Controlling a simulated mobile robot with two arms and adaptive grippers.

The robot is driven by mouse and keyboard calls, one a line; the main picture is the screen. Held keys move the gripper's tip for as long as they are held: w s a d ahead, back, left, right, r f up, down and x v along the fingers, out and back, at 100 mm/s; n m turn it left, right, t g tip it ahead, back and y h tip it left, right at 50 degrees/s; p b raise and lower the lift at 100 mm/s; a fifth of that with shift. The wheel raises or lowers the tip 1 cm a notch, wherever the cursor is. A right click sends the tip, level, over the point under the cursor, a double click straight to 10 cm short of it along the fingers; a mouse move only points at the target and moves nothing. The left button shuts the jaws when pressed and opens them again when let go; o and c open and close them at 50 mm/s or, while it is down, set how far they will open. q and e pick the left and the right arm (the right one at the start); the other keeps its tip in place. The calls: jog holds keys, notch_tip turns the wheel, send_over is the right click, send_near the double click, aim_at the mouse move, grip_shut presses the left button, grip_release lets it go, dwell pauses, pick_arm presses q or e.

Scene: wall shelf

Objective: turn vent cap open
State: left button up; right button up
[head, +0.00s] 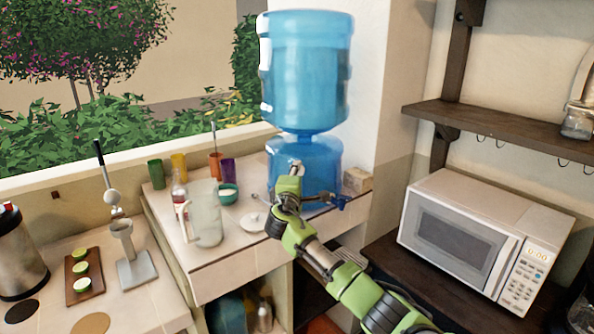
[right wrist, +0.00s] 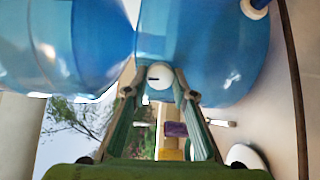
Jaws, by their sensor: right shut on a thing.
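The blue water dispenser (head: 318,160) stands on the white tiled counter with a large blue bottle (head: 305,75) upside down on top. The white round vent cap (right wrist: 159,76) sits on the dispenser's side and shows a short dark slot in the right wrist view. My right gripper (head: 294,172) reaches up to the dispenser and covers most of the cap in the head view. In the right wrist view its two fingers (right wrist: 159,92) are on either side of the cap, shut on it. My left gripper is not in view.
A blue tap (head: 341,202) sticks out low on the dispenser, close to my right arm. A glass pitcher (head: 206,215), a green bowl (head: 228,193) and a white lid (head: 252,222) stand left of my gripper. A microwave (head: 485,240) is at right under a wooden shelf (head: 510,130).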

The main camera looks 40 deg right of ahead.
jog(key=shift+n, duration=0.7)
jog(key=shift+f+p, duration=0.1)
jog(key=shift+p, duration=0.2)
jog(key=o, duration=1.1)
jog(key=shift+a, duration=0.1)
jog(key=v, duration=1.2)
